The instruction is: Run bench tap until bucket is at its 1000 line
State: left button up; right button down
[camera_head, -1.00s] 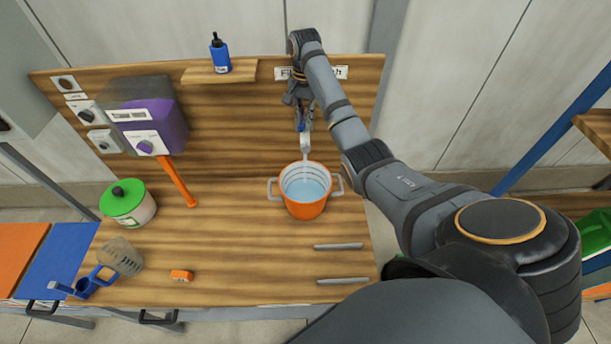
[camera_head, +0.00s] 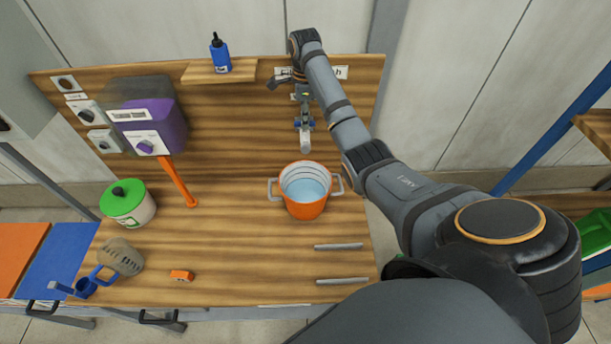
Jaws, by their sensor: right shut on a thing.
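The orange bucket (camera_head: 305,208) stands upright on the wooden bench, with a grey handle on each side. Pale blue water (camera_head: 304,190) lies inside, with dark level lines showing on the white inner wall above it. The line numbers are too small to read. The bench tap (camera_head: 305,142) is on the back board, its pale spout above the bucket's back rim. No stream shows below the spout. My right gripper (camera_head: 278,82) is at the upper left of the tap, shut on the tap's lever, which it largely hides. My left gripper is not in view.
A purple-fronted dosing unit (camera_head: 158,132) is on the board at left. A green-lidded pot (camera_head: 128,204), a clear jug (camera_head: 121,257), an orange block (camera_head: 181,275) and two grey bars (camera_head: 339,246) are on the bench. A blue bottle (camera_head: 219,54) stands on the shelf.

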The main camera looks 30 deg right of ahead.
jog(key=c, duration=1.3)
grip_release()
